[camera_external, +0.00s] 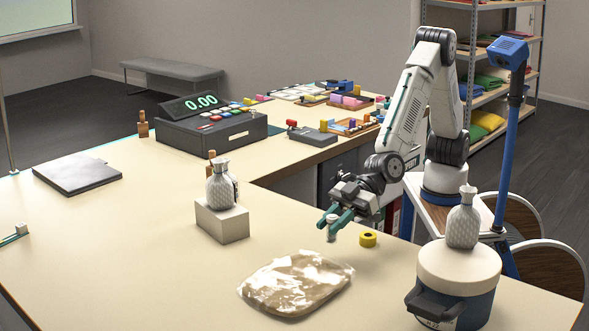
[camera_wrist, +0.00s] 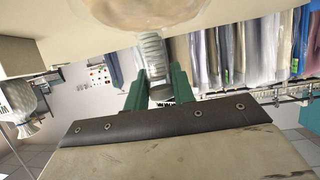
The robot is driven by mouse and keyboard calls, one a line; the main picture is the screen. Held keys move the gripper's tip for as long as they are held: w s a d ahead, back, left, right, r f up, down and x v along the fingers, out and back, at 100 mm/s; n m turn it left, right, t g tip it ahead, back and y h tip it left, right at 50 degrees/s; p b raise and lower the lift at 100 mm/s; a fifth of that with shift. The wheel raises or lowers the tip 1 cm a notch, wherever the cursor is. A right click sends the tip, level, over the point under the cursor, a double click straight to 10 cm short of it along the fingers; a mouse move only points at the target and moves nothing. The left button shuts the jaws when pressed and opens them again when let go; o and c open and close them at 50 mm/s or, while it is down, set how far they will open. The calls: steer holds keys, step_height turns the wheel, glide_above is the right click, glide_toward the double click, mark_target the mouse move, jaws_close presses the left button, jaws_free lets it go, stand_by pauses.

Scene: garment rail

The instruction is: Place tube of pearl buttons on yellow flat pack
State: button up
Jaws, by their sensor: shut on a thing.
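My gripper (camera_external: 336,216) has green fingers and is shut on a small pale grey, ridged tube (camera_external: 331,229), taken as the tube of pearl buttons. In the wrist view the tube (camera_wrist: 153,52) sits between the fingertips (camera_wrist: 157,80). The tube hangs above the table, apart from the flat pack. The flat pack (camera_external: 294,283) lies on the table in front of my gripper, nearer the camera. It looks tan to yellowish-brown in shiny clear wrap. In the wrist view a rounded part of it (camera_wrist: 150,10) shows at the top edge.
A yellow roll (camera_external: 368,239) lies just right of my gripper. A patterned bottle (camera_external: 221,186) stands on a grey block (camera_external: 222,222) to the left. A lidded pot (camera_external: 458,272) with another bottle (camera_external: 463,218) on top stands at right. Table left of the pack is clear.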

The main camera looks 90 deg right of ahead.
mark_target(327, 236)
steer(key=x, duration=0.2)
steer(key=shift+w+a+r, duration=0.15)
steer(key=shift+w+a, duration=0.1)
steer(key=shift+w, duration=0.15)
steer(key=shift+f, duration=1.65)
steer(key=shift+f, duration=0.2)
steer(key=o, duration=1)
steer(key=shift+r, duration=0.15)
steer(key=shift+s+d+r, duration=0.15)
steer(key=shift+s+d, duration=0.05)
steer(key=v, duration=1.1)
steer(key=shift+s+d+r, duration=0.15)
